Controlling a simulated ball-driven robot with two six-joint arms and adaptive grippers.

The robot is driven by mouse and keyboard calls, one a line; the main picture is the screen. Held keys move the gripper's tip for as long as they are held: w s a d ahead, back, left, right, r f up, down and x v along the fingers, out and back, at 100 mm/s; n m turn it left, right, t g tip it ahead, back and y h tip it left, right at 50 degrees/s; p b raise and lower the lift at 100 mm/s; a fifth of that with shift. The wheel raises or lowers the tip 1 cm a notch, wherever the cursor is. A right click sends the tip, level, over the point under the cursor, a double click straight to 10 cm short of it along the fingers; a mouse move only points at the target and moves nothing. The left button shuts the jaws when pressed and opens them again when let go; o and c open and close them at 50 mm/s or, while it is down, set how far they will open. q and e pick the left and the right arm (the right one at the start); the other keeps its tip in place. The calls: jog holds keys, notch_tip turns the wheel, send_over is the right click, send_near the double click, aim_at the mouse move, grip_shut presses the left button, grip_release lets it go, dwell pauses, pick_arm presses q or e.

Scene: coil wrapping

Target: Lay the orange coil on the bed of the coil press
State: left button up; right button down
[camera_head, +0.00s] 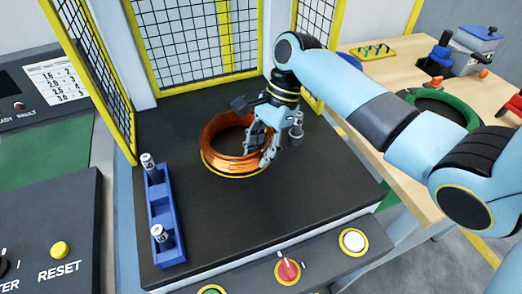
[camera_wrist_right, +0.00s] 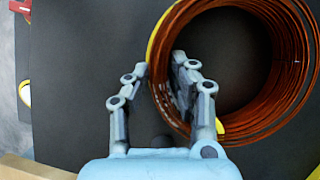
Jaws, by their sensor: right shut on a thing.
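The orange coil (camera_head: 222,160) is a ring of copper-coloured wire over the black bed (camera_head: 265,215) of the coil press. It lies flat, with its open middle facing up. My right gripper (camera_head: 264,148) is shut on the right side of the coil's wall. In the right wrist view one finger is outside the ring (camera_wrist_right: 300,60) and the other inside it. A yellow ring edge shows below the coil, slightly off to one side. I cannot tell if the coil touches the bed. My left gripper is not in view.
A blue rack (camera_head: 176,255) with metal cylinders stands at the bed's left edge. Yellow-framed mesh guards (camera_head: 195,45) close the back and sides. A front panel has a red knob (camera_head: 288,269). A green coil (camera_head: 440,98) lies on the wooden table at right. The bed's front is clear.

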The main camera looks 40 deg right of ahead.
jog(key=c, duration=1.1)
grip_release()
jog(key=shift+s, duration=0.1)
jog(key=v, duration=1.2)
